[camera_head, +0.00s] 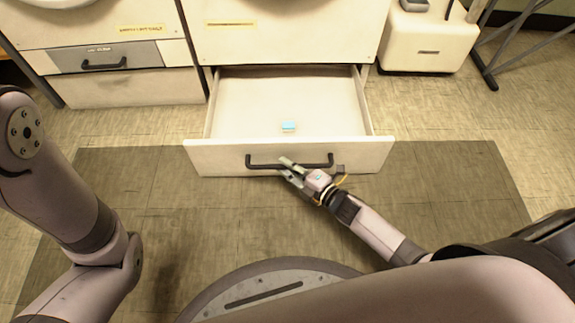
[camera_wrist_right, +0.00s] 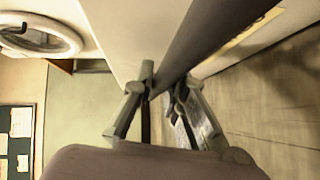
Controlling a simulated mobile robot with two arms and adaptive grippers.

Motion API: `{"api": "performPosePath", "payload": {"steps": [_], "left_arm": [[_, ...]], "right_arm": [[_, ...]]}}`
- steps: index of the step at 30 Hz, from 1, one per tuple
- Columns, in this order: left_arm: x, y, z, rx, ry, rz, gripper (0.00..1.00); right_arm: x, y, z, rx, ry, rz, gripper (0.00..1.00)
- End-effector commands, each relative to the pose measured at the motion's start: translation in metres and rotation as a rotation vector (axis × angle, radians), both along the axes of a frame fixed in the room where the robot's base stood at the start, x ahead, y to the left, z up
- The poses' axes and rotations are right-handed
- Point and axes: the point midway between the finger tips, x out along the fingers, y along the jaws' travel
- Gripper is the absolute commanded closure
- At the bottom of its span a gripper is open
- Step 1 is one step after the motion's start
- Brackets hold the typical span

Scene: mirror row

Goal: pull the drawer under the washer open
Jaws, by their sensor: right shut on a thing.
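The wide white drawer (camera_head: 225,158) in the middle stands pulled out from the white appliance (camera_head: 285,40) above it. Its inside shows, with a small light-blue block (camera_head: 288,127) on its floor. A dark bar handle (camera_head: 262,163) runs across its front. My right gripper (camera_head: 287,168) is shut on this handle, near its middle. In the right wrist view the handle bar (camera_wrist_right: 215,40) runs between the two fingers of the right gripper (camera_wrist_right: 163,88). My left arm shows at the left of the head view, but its gripper is out of frame.
A small cream box (camera_head: 428,48) and a dark metal stand (camera_head: 487,75) are at the right. A dark floor mat (camera_head: 450,185) lies before the drawer, clear of loose things.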

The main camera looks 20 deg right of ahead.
Motion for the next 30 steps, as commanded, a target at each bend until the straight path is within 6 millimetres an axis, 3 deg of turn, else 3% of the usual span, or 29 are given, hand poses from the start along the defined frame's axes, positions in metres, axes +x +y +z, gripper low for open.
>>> {"api": "performPosePath", "payload": {"steps": [18, 25, 30], "left_arm": [[0.0, 0.0, 0.0, 0.0, 0.0, 0.0, 0.6], [0.0, 0.0, -0.005, 0.001, 0.002, 0.002, 0.6], [-0.004, 0.0, -0.002, 0.002, -0.013, 0.002, 0.6]], "right_arm": [[0.001, 0.0, 0.0, 0.002, 0.001, 0.0, 1.0], [0.03, -0.008, -0.001, 0.001, -0.002, 0.001, 1.0], [0.037, -0.01, 0.0, 0.002, 0.0, 0.0, 1.0]]}}
